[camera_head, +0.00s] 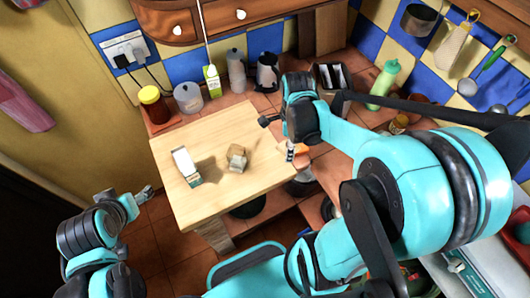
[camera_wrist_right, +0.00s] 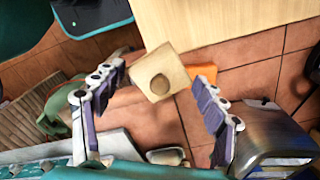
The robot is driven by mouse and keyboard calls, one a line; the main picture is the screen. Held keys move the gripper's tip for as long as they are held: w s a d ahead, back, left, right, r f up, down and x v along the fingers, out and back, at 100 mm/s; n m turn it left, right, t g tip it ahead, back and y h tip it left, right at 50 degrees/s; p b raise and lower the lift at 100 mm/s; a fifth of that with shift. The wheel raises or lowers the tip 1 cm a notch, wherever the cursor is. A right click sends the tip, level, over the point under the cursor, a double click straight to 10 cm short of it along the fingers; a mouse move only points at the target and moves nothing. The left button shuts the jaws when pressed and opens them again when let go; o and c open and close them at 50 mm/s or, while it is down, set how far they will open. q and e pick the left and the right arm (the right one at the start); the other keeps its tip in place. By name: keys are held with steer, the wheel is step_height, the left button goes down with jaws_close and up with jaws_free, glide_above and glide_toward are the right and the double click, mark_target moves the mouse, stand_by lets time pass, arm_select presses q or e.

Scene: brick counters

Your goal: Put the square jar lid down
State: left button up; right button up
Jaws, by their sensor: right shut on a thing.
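In the right wrist view the square jar lid (camera_wrist_right: 176,62), pale beige with a round brown knob, is between the fingertips of my right gripper (camera_wrist_right: 160,82). The lid looks tilted, with the wooden tabletop's edge and red tiles behind it. In the head view my right gripper (camera_head: 284,141) is at the right edge of the wooden tabletop (camera_head: 225,195); I cannot make out the lid there. A small beige-brown square container (camera_head: 237,157) stands mid-table. My left gripper (camera_head: 143,193) is low, left of the table; its fingers are too small to read.
A white carton (camera_head: 187,167) stands on the table's left part. An orange item (camera_head: 301,149) lies beside the table's right edge. The tabletop's front and right parts are clear.

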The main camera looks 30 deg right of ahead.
step_height(320, 180, down, 4)
steer(key=d+m+b, duration=0.1)
steer(key=d+m, duration=0.2)
steer(key=b, duration=0.3)
glide_above(267, 153)
step_height(267, 153, down, 6)
steer(key=shift+f, duration=0.1)
steer(key=shift+f+b, duration=0.6)
steer(key=shift+f, duration=1.4)
steer(key=shift+f, duration=0.1)
steer(key=o, duration=0.6)
steer(key=shift+f, duration=0.1)
steer(key=o, duration=0.4)
